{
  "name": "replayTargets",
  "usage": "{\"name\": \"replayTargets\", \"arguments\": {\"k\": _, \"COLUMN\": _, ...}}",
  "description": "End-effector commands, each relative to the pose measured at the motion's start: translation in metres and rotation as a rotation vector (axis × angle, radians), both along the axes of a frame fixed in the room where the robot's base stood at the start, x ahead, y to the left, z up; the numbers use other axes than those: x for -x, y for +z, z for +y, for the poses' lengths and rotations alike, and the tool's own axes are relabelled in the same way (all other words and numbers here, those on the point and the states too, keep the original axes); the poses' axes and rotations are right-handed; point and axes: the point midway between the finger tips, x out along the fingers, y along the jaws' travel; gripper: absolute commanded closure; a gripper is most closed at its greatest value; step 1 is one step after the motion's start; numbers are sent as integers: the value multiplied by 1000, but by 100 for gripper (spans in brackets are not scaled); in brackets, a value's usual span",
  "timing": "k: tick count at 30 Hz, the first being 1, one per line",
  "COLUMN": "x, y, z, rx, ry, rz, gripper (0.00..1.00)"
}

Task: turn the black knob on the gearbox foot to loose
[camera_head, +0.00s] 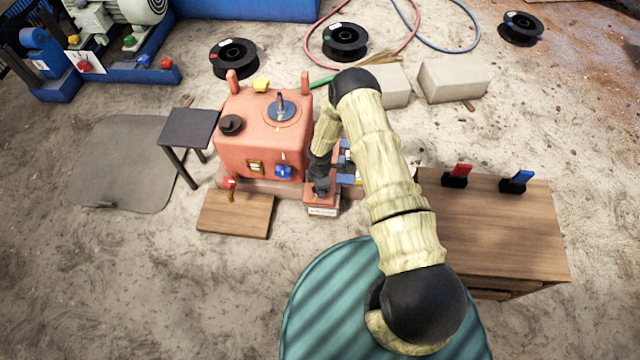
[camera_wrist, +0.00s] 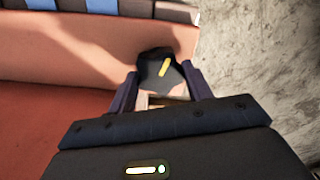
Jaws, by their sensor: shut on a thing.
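The salmon-red gearbox (camera_head: 262,150) stands on the ground left of my arm. Its foot (camera_head: 322,211) sticks out at the front right, with a pale label on its near face. My gripper (camera_head: 321,190) points down over this foot. In the wrist view the black knob (camera_wrist: 157,75) with a yellow pointer mark sits between the fingertips of my gripper (camera_wrist: 160,88), which is shut on it. The pointer is slightly tilted from the picture's vertical. The fingers hide the knob in the head view, and I cannot read any loose marking.
Another black knob (camera_head: 231,125) and a blue dial (camera_head: 281,110) are on the gearbox top. A red-handled part (camera_head: 230,183) stands by a wooden board (camera_head: 236,214). A wooden bench (camera_head: 500,230) with red and blue clips is at right. A small dark table (camera_head: 189,128) stands left.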

Motion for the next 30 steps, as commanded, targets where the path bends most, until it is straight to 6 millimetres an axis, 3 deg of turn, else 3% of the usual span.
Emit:
{"name": "replayTargets", "arguments": {"k": 18, "x": -1, "y": 0, "z": -2, "rx": 4, "ry": 61, "rz": -1, "gripper": 73}}
{"name": "replayTargets", "arguments": {"k": 19, "x": -1, "y": 0, "z": -2, "rx": 4, "ry": 61, "rz": -1, "gripper": 48}}
{"name": "replayTargets", "arguments": {"k": 22, "x": -1, "y": 0, "z": -2, "rx": 3, "ry": 61, "rz": 0, "gripper": 28}}
{"name": "replayTargets", "arguments": {"k": 30, "x": 0, "y": 0, "z": 0, "rx": 1, "ry": 63, "rz": 0, "gripper": 28}}
